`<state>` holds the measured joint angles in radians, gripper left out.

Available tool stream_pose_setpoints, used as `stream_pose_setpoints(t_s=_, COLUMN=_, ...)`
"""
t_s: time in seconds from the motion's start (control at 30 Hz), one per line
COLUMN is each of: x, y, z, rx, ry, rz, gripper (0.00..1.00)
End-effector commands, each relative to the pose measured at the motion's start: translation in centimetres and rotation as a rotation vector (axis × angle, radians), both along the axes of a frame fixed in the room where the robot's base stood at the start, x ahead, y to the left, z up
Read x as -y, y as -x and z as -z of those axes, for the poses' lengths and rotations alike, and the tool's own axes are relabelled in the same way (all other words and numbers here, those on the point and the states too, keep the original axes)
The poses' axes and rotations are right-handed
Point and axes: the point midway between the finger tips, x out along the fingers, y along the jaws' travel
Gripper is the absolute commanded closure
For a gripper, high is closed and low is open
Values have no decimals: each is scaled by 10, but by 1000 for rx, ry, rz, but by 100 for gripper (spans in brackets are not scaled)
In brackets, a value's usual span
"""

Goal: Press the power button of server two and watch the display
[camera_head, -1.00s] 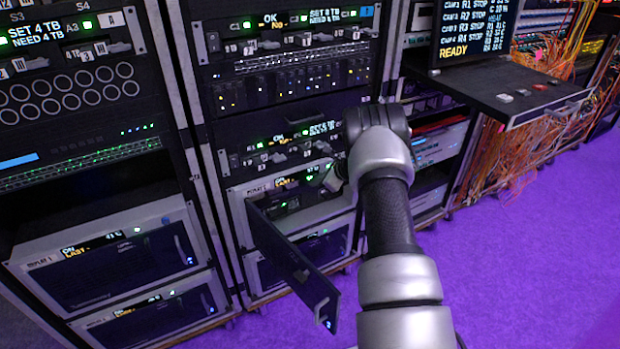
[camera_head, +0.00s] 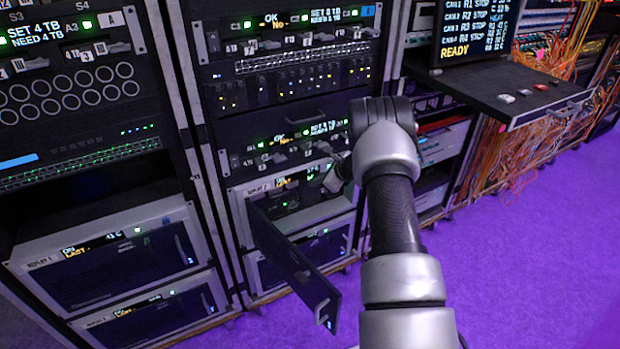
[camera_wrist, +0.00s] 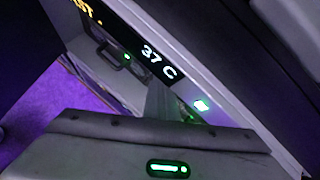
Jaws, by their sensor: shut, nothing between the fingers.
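Server two (camera_head: 240,190), labelled REPLAY 2, sits low in the middle rack. Its dark front door (camera_head: 290,262) hangs open toward me. Its display (camera_head: 287,183) shows small yellow text, too small to read fully. In the wrist view the display (camera_wrist: 158,62) reads 37 C, with yellow letters partly cut off at the upper left. A lit green-white button (camera_wrist: 202,105) is on the light front strip beside the display. My gripper (camera_head: 333,180) is shut and empty, close to the front of server two.
The open door juts out left of my arm. Another server, REPLAY 1 (camera_head: 100,260), stands in the left rack with its door shut. The purple floor (camera_head: 530,250) is clear.

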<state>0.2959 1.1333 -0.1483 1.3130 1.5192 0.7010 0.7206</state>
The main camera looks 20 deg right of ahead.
Motion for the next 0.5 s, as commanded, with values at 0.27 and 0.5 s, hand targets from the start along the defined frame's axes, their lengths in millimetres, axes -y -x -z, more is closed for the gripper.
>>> stream_pose_setpoints(t_s=0.27, x=3, y=10, z=-15, rx=26, ry=-4, rz=-2, gripper=100)
stream_pose_setpoints(t_s=0.5, x=9, y=35, z=-10, rx=19, ry=0, rz=-1, gripper=100)
